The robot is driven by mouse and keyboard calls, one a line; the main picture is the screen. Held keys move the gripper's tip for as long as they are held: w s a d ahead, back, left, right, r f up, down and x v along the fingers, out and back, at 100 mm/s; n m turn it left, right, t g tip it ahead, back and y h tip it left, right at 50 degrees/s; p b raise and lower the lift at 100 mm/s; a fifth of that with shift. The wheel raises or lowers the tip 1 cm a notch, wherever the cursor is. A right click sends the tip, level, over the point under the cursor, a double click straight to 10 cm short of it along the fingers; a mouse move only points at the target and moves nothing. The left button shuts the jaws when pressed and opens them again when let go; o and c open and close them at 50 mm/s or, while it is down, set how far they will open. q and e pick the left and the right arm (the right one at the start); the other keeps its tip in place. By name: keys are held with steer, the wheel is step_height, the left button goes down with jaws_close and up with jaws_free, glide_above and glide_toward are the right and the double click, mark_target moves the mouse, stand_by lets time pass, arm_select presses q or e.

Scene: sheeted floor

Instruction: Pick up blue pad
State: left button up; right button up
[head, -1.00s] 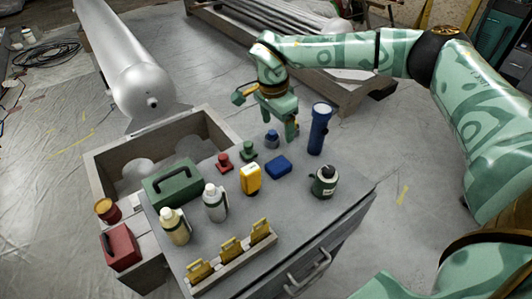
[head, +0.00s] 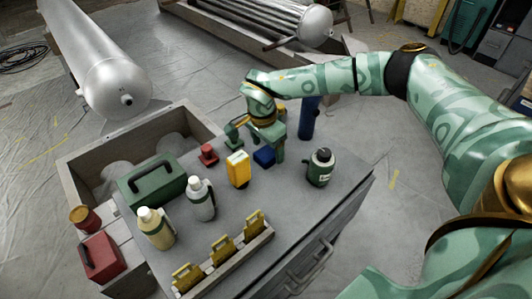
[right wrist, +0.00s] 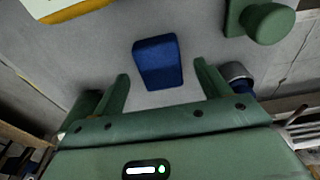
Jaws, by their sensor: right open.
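The blue pad (head: 264,157) is a small dark blue block on the grey cabinet top, partly hidden by my right gripper in the head view. In the right wrist view the blue pad (right wrist: 157,62) lies just ahead of the fingertips, roughly centred between them. My right gripper (head: 266,150) points down over the pad. In the right wrist view the gripper (right wrist: 163,78) is open, its fingers apart with nothing between them. My left gripper is not in view.
A yellow device (head: 237,169) stands left of the pad, a red knob (head: 208,155) beyond it. A dark blue flashlight (head: 309,118) stands behind and a green canister (head: 320,167) to the right. A green toolbox (head: 158,180) and bottles stand at left; the front right top is clear.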

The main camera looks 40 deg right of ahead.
mark_target(270, 152)
steer(key=shift+d+f, duration=0.1)
steer(key=shift+f, duration=0.8)
steer(key=shift+r, duration=0.2)
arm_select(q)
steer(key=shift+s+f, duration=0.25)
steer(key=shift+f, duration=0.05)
arm_select(e)
steer(key=c, duration=1)
steer(key=shift+c, duration=0.2)
